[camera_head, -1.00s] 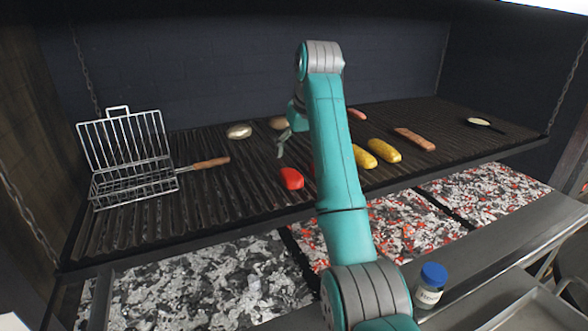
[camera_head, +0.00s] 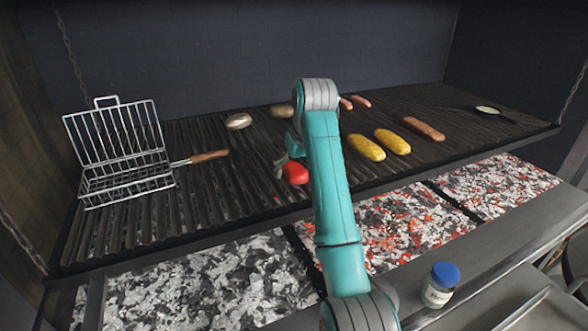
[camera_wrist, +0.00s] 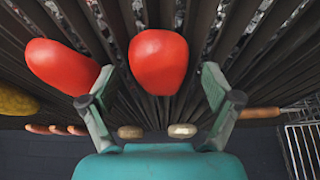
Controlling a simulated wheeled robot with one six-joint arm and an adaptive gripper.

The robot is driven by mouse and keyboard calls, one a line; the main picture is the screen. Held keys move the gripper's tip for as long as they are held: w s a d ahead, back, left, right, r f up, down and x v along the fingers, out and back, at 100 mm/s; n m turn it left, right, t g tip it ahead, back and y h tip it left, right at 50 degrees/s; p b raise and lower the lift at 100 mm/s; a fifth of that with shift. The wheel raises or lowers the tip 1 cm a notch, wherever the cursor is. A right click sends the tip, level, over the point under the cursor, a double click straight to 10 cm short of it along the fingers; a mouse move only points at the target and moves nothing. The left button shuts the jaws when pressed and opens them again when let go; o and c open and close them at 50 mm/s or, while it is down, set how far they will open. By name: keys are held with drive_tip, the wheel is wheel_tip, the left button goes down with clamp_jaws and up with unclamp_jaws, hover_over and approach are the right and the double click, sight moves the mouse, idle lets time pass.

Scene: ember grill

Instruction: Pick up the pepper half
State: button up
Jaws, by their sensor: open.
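A red pepper half (camera_head: 295,173) lies on the grill grate, just left of my arm in the head view. In the wrist view this pepper half (camera_wrist: 158,62) is centred ahead of my two open fingers, its rounded skin side up. A second red pepper half (camera_wrist: 62,66) lies to its left there; my arm hides it in the head view. My gripper (camera_wrist: 158,80) is open and empty, with a finger to either side of the centred pepper's line. In the head view my gripper (camera_head: 281,167) is low beside the pepper, partly hidden by my arm.
A wire basket (camera_head: 125,184) with a wooden handle stands open at left. Two mushrooms (camera_head: 238,121) lie behind, yellow corn pieces (camera_head: 367,148) and sausages (camera_head: 424,129) to the right. A blue-lidded jar (camera_head: 440,288) stands on the front ledge.

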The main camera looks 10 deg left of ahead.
drive_tip(key=c, duration=1.2)
drive_tip(key=shift+c, duration=0.2)
